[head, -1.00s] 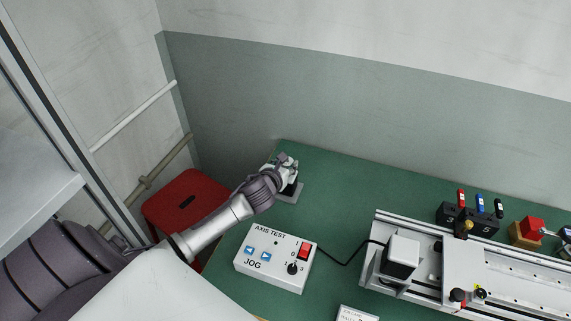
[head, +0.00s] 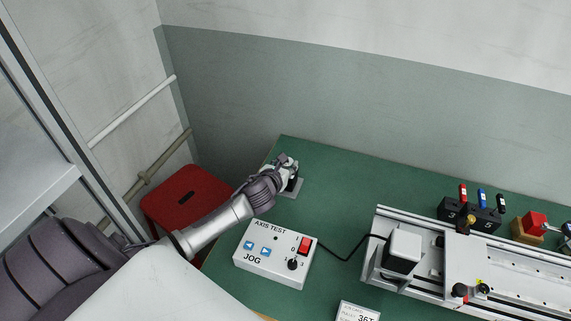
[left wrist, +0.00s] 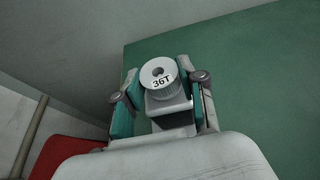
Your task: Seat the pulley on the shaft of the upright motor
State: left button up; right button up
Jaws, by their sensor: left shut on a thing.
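The pulley (left wrist: 160,78) is a pale grey toothed disc marked 36T, with a dark centre hole. In the left wrist view it sits between the two fingers of my left gripper (left wrist: 161,84), which is shut on it. Under the pulley is a grey block-like part (left wrist: 167,106), seemingly the upright motor. In the head view my left gripper (head: 287,163) is at the back left of the bench, over the dark motor (head: 294,184) on its grey plate. The hand partly hides the motor. I cannot tell whether the shaft is in the hole. My right gripper is out of view.
A white AXIS TEST box (head: 273,252) stands in front of my left forearm, its cable running to the gantry rail (head: 430,230). A driver holder (head: 468,216) is at the back right, a 36T card (head: 358,312) at the front. A red stool (head: 185,200) is left of the bench.

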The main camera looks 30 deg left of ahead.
pick_arm(q)
jog(key=shift+f, duration=0.2)
jog(key=o, duration=1.3)
jog(key=shift+c, duration=0.2)
jog(key=v, duration=1.2)
jog(key=shift+s+f, duration=0.1)
